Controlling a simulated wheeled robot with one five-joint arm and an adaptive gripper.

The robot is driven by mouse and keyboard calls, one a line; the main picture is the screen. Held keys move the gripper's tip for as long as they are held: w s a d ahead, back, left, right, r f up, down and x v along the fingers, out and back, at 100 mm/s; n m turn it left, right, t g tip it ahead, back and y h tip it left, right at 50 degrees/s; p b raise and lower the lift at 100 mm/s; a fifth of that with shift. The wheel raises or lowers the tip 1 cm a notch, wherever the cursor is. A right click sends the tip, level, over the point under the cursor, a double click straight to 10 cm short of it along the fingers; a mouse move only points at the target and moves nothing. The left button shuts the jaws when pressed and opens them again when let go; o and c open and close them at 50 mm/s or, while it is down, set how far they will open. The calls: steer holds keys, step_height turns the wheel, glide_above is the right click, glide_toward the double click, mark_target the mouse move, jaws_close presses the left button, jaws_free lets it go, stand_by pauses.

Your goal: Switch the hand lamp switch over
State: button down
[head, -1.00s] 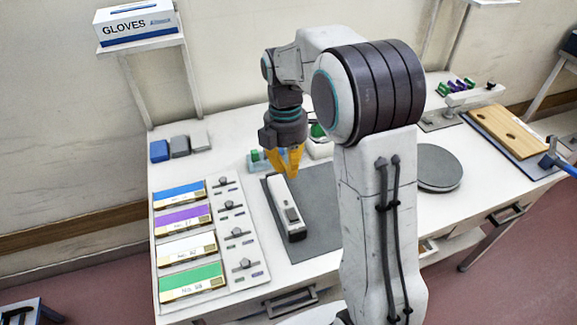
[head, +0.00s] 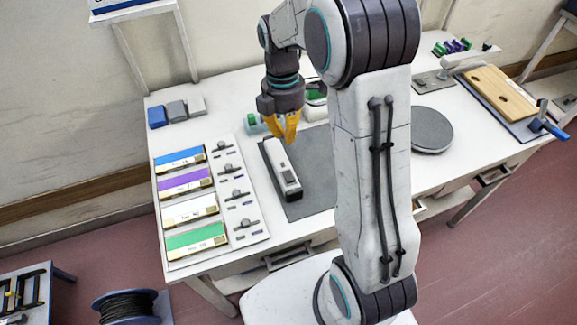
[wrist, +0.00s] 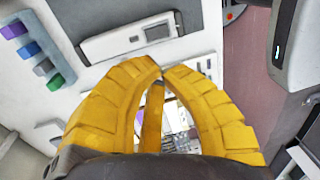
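The hand lamp (head: 279,162) is a long white body with a dark near end, lying on a grey mat (head: 318,160) on the white bench. A small dark patch on its top near that end looks like the switch (head: 289,179); its setting is too small to read. My gripper (head: 287,139) hangs above the lamp's far end, away from the dark patch. Its yellow fingers point down. In the wrist view my gripper (wrist: 161,74) has its fingertips nearly together, with nothing held between them.
Blue, purple, white and green labelled pieces lie on a panel with knobs (head: 243,210) left of the lamp. Small blocks (head: 177,110) stand behind it. A grey round plate (head: 432,130) and a wooden board (head: 500,90) are to the right. My arm hides part of the mat.

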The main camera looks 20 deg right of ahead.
mark_target(289, 177)
steer(key=shift+f, duration=0.15)
steer(key=f, duration=0.4)
steer(key=s+f+p, duration=0.1)
steer(key=f, duration=0.4)
steer(key=f+p, duration=0.1)
steer(key=f, duration=0.3)
steer(key=shift+s+f, duration=0.3)
steer(key=shift+s, duration=0.05)
steer(key=shift+f, duration=0.1)
